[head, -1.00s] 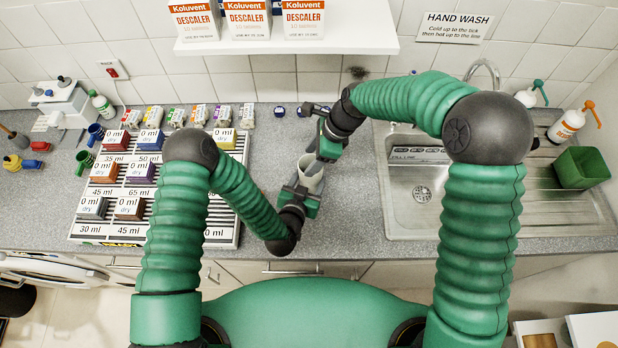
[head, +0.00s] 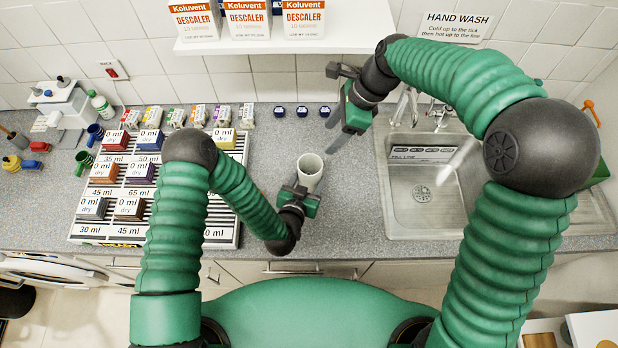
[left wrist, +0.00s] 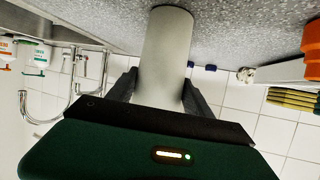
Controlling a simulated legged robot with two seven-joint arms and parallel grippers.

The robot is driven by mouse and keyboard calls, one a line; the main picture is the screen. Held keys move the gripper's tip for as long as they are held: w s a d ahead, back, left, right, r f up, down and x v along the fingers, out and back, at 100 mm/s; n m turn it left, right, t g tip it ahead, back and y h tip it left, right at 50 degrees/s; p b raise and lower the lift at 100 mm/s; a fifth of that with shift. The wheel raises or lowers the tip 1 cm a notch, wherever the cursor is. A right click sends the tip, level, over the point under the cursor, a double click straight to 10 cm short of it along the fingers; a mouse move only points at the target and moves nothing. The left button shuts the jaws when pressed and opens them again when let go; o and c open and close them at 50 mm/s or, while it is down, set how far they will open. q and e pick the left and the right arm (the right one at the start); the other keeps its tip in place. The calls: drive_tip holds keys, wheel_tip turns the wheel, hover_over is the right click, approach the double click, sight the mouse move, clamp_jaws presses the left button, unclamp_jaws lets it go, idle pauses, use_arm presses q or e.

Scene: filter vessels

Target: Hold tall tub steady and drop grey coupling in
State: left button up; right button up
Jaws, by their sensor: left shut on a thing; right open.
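The tall tub (head: 309,171) is a pale grey-white cylinder standing upright on the counter in the head view. My left gripper (head: 303,192) is shut on its lower part from the near side. In the left wrist view the tub (left wrist: 166,60) sits between the two dark fingers (left wrist: 158,90). My right gripper (head: 335,134) is open, up and to the right of the tub, clear of it. No grey coupling can be made out in the right gripper or on the counter. The inside bottom of the tub is not clearly visible.
A rack (head: 240,165) with several labelled blocks stands to the left. The steel sink (head: 436,222) is to the right. Several small dark-blue capped items (head: 302,111) sit at the back, under the shelf (head: 290,45). The counter around the tub is clear.

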use_arm(q)
drive_tip(key=o, duration=1.4)
drive_tip(key=shift+a, duration=0.1)
drive_tip(key=shift+o, duration=0.2)
